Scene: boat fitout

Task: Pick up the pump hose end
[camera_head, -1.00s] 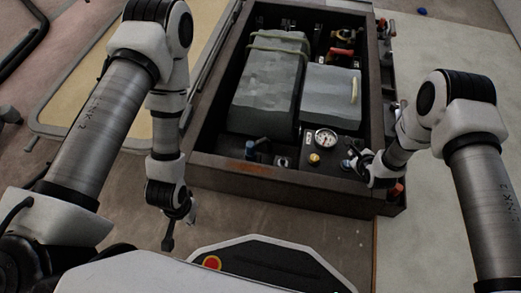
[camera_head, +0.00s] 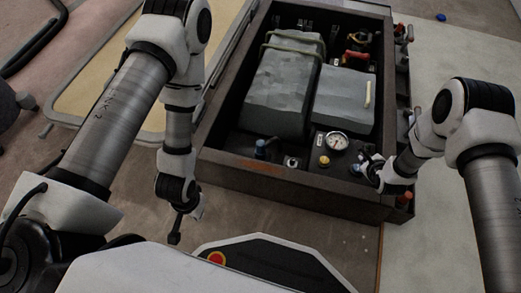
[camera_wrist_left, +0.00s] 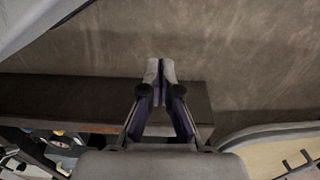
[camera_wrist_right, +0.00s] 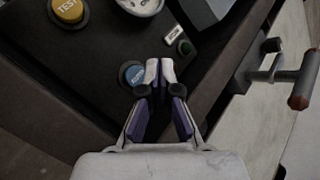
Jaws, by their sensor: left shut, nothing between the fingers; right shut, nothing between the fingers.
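I cannot clearly make out the pump hose end in any view. A small blue-topped fitting (camera_head: 262,148) stands inside the near left part of the dark open box (camera_head: 285,183); I cannot tell whether it belongs to a hose. My right gripper (camera_head: 368,168) is at the box's near right corner. In the right wrist view its shut, empty fingers (camera_wrist_right: 153,72) are over the panel, with a blue button (camera_wrist_right: 133,76) just left of the tips. My left gripper (camera_head: 175,238) hangs outside the box, front left, pointing down. Its fingers (camera_wrist_left: 160,70) are shut and empty in the left wrist view.
Inside the box are two grey blocks (camera_head: 284,88) (camera_head: 343,97), a gauge (camera_head: 336,141) and a yellow button (camera_head: 323,160). A valve handle with a reddish grip (camera_wrist_right: 305,80) sticks out of the right side. The floor in front of the box is clear.

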